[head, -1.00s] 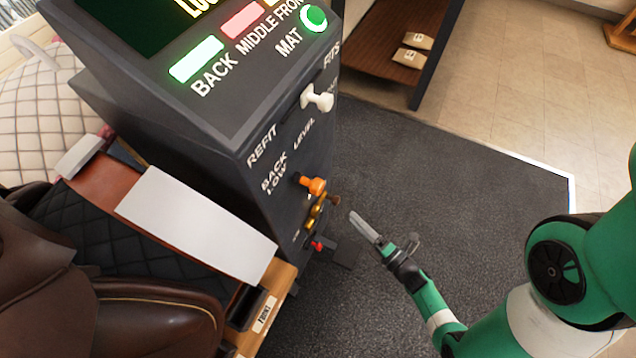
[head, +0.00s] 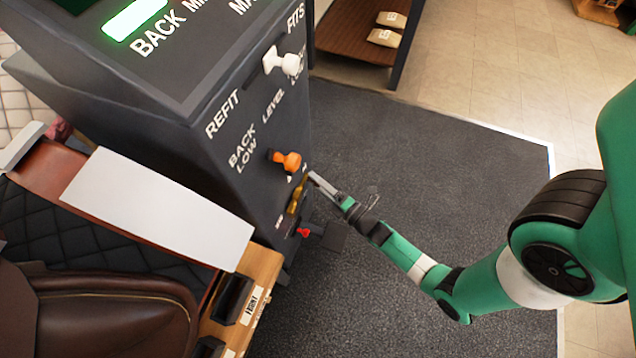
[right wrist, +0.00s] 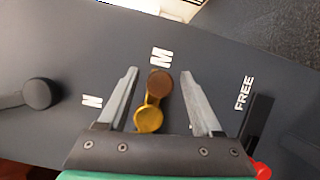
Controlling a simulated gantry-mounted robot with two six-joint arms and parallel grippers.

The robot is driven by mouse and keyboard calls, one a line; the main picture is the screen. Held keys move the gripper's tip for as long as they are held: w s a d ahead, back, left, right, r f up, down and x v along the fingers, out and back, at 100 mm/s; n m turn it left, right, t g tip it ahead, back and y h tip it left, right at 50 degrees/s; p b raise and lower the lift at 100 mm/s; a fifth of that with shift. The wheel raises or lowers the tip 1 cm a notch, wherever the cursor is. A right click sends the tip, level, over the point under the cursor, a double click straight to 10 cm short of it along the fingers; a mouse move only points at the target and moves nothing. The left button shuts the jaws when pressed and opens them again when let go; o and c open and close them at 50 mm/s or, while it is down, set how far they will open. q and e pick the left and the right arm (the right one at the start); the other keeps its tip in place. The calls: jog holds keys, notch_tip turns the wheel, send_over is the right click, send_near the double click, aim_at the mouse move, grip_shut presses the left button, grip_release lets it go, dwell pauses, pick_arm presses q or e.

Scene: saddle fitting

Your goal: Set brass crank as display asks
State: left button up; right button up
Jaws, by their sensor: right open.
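The brass crank (right wrist: 149,112) shows in the right wrist view on the dark side panel, with a round brass hub and a brown knob at its upper end, pointing toward the letter M. My right gripper (right wrist: 165,90) is open, its two fingers on either side of the crank. I cannot tell whether they touch it. In the head view the crank (head: 296,198) is a small brass piece below the orange knob, and my right gripper (head: 318,180) is close beside it. My left gripper is out of view.
An orange knob (head: 285,160), a white lever (head: 283,62) and a red knob (head: 303,232) stick out near the crank. A white board (head: 158,208) and brown saddle (head: 95,310) lie at left.

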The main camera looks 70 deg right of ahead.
grip_shut()
dwell(0.4)
dwell(1.1)
